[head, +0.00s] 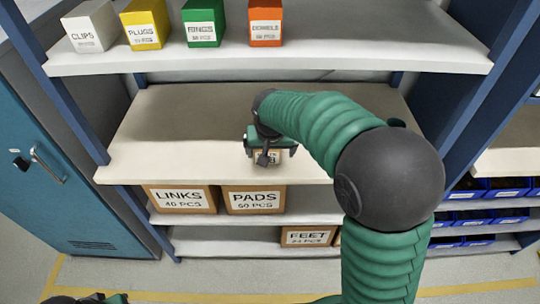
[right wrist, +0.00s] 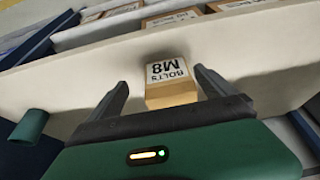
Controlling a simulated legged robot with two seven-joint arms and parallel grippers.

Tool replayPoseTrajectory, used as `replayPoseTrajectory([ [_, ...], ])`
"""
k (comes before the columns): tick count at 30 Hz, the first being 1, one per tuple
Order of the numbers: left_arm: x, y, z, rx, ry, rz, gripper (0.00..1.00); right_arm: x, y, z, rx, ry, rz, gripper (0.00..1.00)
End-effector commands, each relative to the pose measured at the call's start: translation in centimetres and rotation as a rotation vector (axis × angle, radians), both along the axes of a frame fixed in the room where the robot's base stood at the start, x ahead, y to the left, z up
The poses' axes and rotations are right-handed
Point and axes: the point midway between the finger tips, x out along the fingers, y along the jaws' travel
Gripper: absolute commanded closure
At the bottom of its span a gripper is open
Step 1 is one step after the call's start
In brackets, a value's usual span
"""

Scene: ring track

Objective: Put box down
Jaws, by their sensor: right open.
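A small cardboard box (right wrist: 170,92) labelled BOLTS M8 is on the pale middle shelf (head: 165,130), near its front edge. In the head view the box (head: 266,158) is mostly hidden under my right gripper (head: 268,152). In the right wrist view my right gripper (right wrist: 160,77) is open, with one finger on each side of the box. A gap shows between the left finger and the box; the right finger is close to it. A dark and green part of my left arm shows at the bottom left of the head view, too cut off to read.
The upper shelf (head: 330,45) holds white, yellow, green and orange boxes. Boxes labelled LINKS (head: 183,199), PADS (head: 254,199) and FEET (head: 308,237) sit lower. The middle shelf is clear on both sides. Blue posts flank it; a teal cabinet (head: 60,180) stands left.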

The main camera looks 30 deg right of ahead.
Motion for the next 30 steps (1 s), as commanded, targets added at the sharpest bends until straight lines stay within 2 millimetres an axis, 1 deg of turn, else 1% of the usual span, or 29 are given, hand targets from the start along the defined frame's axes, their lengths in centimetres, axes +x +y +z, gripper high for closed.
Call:
replayPoseTrajectory([
  [1,0.0,0.0,0.3,0.0,0.0,0.0,0.64,-0.3,0.3,1.6,-0.001,-0.006,0.002,0.06],
  [4,0.0,0.0,0.5,0.0,0.0,0.0,0.64,-1.0,0.8,3.6,-0.002,-0.006,0.002,0.06],
  [7,0.0,0.0,0.6,0.0,0.0,0.0,0.64,-1.3,1.0,4.8,-0.002,-0.006,0.002,0.06],
  [9,0.0,0.0,0.6,0.0,0.0,0.0,0.64,-1.7,1.3,4.8,0.001,0.001,0.012,0.06],
  [10,0.0,0.0,0.6,0.0,0.0,0.001,0.64,-2.1,1.7,4.2,0.004,0.008,0.032,0.06],
  [11,0.0,0.0,0.6,0.0,0.0,0.001,0.64,-2.8,2.4,3.3,0.01,0.021,0.061,0.06],
  [13,0.0,0.0,0.6,0.0,0.0,0.001,0.64,-5.2,4.6,0.0,0.027,0.056,0.168,0.06],
  [14,0.0,0.0,0.6,0.0,0.0,0.0,0.64,-6.6,5.7,-1.7,0.033,0.074,0.225,0.06],
  [15,0.0,0.0,0.6,0.0,0.0,0.0,0.64,-8.6,7.0,-3.7,0.041,0.092,0.298,0.06],
  [18,0.0,0.0,0.7,0.0,0.0,0.0,0.64,-13.4,9.5,-7.6,0.05,0.128,0.446,0.06],
  [19,0.0,0.0,0.7,0.0,0.0,0.0,0.64,-14.5,9.9,-8.4,0.049,0.134,0.477,0.06],
  [21,0.0,0.0,0.7,0.0,0.0,0.0,0.64,-16.1,10.5,-9.5,0.048,0.144,0.524,0.06],
  [22,0.0,0.0,0.7,0.0,0.0,0.0,0.64,-16.4,10.6,-9.7,0.048,0.146,0.533,0.06],
  [30,0.0,0.0,0.7,0.0,0.0,0.0,0.64,-16.5,10.7,-9.8,0.047,0.147,0.538,0.06],
])
